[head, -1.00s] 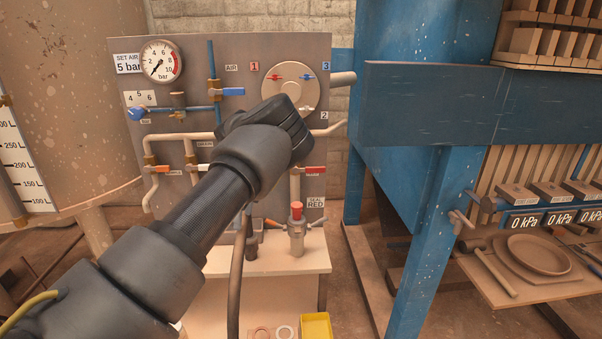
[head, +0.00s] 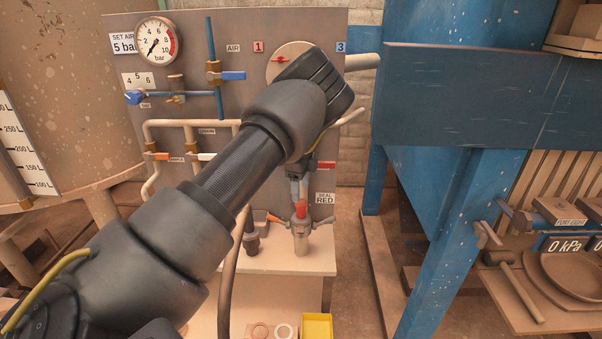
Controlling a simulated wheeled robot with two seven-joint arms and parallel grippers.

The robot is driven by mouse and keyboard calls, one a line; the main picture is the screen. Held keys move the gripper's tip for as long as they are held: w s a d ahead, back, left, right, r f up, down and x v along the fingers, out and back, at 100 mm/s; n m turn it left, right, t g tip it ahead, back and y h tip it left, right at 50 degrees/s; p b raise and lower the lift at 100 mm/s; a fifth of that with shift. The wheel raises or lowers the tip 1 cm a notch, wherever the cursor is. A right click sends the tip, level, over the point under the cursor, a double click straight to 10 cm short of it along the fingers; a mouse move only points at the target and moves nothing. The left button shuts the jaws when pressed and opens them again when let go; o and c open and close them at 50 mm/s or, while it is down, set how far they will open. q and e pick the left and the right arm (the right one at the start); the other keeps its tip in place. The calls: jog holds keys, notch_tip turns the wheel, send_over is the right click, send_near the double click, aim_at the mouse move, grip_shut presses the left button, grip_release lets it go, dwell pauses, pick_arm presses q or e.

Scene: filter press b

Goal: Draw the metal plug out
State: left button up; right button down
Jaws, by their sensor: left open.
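A metal fitting with a red top (head: 300,212) stands upright on the pale ledge, below the gripper and beside the SEAL RED label (head: 325,198). I cannot tell which part of it is the metal plug. My right gripper is not in view.
The grey panel (head: 190,60) carries a pressure gauge (head: 156,41), pipes and several coloured valve handles. A blue steel frame (head: 460,240) stands close on the right. A yellow box (head: 317,326) and a dark hose (head: 230,265) are low down.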

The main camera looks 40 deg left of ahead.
aim_at(300, 202)
pick_arm(q)
notch_tip(300, 202, down, 5)
jog(key=shift+a+f+p, duration=0.1)
jog(key=shift+p, duration=0.6)
jog(key=shift+f, duration=0.7)
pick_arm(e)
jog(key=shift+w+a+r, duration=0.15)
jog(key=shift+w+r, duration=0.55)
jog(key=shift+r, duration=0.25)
pick_arm(q)
jog(key=shift+c, duration=0.4)
